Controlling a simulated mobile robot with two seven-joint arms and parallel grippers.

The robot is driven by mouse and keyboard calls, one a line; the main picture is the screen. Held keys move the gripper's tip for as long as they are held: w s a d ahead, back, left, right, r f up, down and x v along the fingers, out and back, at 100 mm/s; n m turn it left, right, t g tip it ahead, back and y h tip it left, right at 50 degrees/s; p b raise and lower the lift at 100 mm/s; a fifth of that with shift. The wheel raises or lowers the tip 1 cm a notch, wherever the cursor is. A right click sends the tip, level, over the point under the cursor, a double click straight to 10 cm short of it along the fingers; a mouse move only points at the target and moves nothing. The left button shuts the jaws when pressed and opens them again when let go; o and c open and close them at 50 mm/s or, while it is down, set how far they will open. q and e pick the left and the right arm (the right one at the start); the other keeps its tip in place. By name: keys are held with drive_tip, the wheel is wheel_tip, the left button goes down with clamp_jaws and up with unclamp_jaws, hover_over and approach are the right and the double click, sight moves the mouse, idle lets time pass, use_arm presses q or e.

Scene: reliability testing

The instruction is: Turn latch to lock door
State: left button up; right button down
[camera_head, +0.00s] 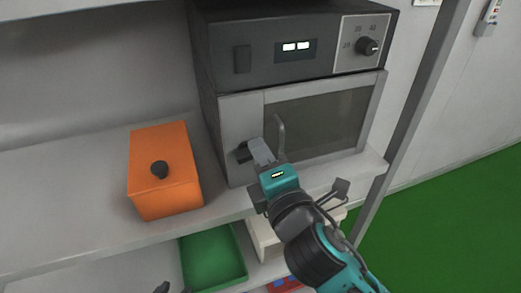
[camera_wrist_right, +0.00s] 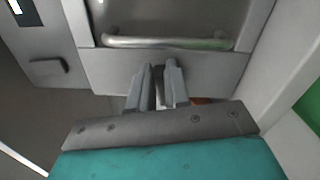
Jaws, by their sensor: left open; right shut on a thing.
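The grey oven-like box (camera_head: 235,110) stands on the shelf, its glass-fronted door (camera_head: 325,120) closed flush as far as I can see. A vertical metal handle (camera_head: 281,138) is on the door's left side; it also shows in the right wrist view (camera_wrist_right: 168,43). A small dark latch (camera_head: 243,153) sits on the frame left of the handle. My right gripper (camera_head: 256,153) is at the latch and shut on it; in the wrist view its fingers (camera_wrist_right: 159,75) largely hide the latch. Dark tips of my left gripper (camera_head: 173,288) show at the bottom edge, apart and empty.
An orange box with a black knob (camera_head: 165,185) stands left of the oven on the shelf (camera_head: 80,205). A green tray (camera_head: 213,262) lies on the level below. A grey shelf post (camera_head: 405,120) rises to the right. The shelf's left part is clear.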

use_arm(q)
drive_tip(key=shift+r, duration=0.1)
use_arm(e)
drive_tip(key=shift+f+m, duration=0.2)
drive_tip(key=shift+m, duration=0.9)
use_arm(q)
drive_tip(key=shift+s, duration=0.25)
use_arm(e)
drive_tip(key=c, duration=1.1)
unclamp_jaws()
